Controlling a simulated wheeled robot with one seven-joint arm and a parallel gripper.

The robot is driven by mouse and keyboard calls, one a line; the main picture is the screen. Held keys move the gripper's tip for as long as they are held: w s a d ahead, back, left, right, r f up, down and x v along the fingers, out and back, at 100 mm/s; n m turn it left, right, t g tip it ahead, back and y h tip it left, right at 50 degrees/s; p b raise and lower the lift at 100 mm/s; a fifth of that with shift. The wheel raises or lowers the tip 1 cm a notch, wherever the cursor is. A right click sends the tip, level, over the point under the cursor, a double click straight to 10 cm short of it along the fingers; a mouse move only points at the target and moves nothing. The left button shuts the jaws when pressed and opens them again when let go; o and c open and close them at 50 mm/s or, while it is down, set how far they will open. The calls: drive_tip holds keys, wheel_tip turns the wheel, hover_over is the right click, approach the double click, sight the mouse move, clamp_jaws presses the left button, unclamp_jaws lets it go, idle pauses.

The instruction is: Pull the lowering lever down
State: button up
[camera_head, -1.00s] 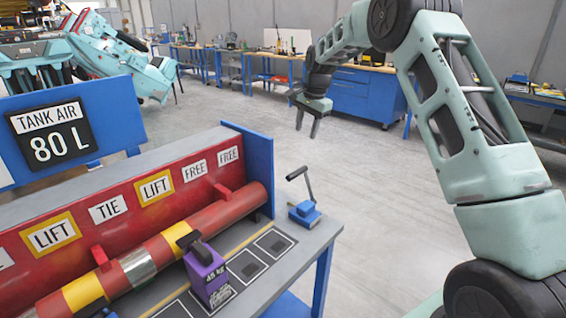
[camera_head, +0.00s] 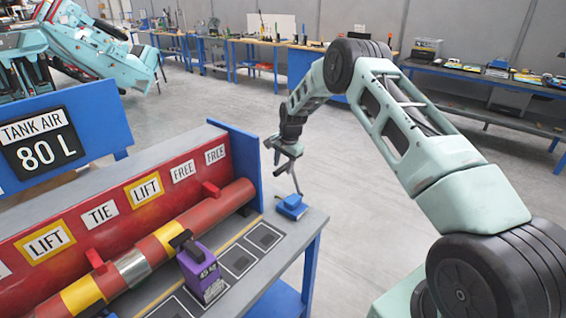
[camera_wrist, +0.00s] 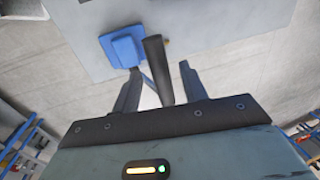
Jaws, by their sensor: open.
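The lowering lever has a blue base (camera_head: 292,207) at the far right corner of the grey bench, with a thin stem rising from it. Its upper end meets my gripper (camera_head: 281,166) in the head view, where the gripper partly hides it. In the wrist view the dark lever handle (camera_wrist: 157,68) shows between the two fingers of my open gripper (camera_wrist: 159,88), nearer the middle than either finger. Contact with the fingers cannot be told. The blue base (camera_wrist: 122,48) lies beyond the fingers, slightly left.
A purple 45 KG block (camera_head: 202,272) stands on the bench (camera_head: 262,278) near square floor markings. A red and yellow tube (camera_head: 195,222) lies along the red label panel (camera_head: 105,218). A blue end plate (camera_head: 243,165) stands left of the lever. Open floor lies to the right.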

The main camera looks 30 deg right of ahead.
drive_tip(key=shift+f, duration=0.4)
clamp_jaws()
